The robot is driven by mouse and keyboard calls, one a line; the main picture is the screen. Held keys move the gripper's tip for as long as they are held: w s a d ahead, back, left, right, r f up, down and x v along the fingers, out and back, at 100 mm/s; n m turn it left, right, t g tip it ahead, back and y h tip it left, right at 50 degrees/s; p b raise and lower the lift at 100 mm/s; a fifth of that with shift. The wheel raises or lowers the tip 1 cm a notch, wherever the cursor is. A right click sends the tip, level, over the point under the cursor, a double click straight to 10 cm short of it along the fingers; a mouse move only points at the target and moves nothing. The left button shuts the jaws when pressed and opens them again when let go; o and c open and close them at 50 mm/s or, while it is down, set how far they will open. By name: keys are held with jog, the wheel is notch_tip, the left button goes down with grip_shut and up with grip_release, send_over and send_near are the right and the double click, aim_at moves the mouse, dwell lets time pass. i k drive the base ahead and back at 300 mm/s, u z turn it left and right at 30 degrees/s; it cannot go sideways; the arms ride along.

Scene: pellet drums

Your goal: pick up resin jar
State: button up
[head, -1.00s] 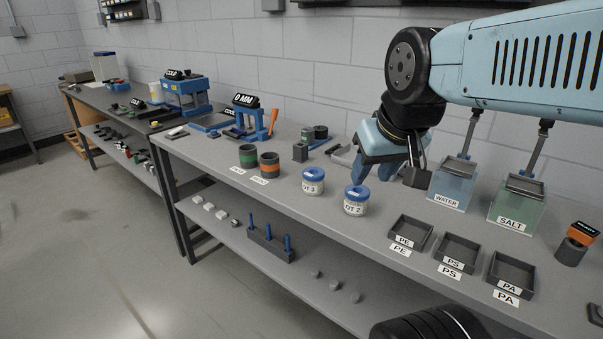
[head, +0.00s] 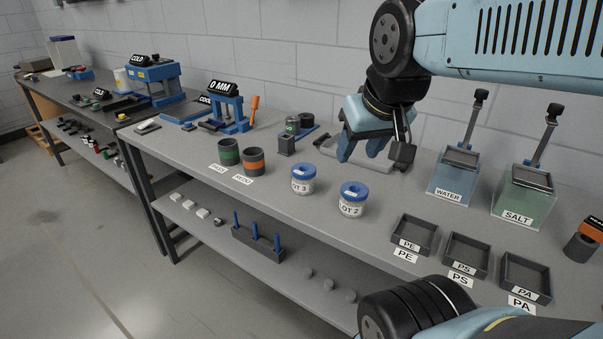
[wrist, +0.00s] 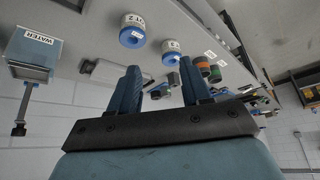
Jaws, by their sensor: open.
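Two white jars with blue lids stand upright on the upper bench shelf. The jar labelled LOT 3 (head: 303,182) is on the left and the LOT 2 jar (head: 351,203) is to its right. My gripper (head: 358,153) is open and empty, behind and above the LOT 2 jar, apart from both. In the wrist view, the fingers (wrist: 160,72) are spread with nothing between them. Past their tips show the LOT 2 jar (wrist: 132,36) and the LOT 3 jar (wrist: 170,57). The task does not say which jar is meant.
Green-banded (head: 229,152) and orange-banded (head: 254,161) cups stand left of the jars. Black trays marked PE (head: 414,235), PS (head: 466,256) and PA (head: 525,275) lie to the right. WATER (head: 452,183) and SALT (head: 522,200) tanks stand behind them.

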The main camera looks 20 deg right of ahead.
aim_at(304, 175)
jog(key=u, duration=0.65)
jog(key=k, duration=0.35)
jog(key=u, duration=0.5)
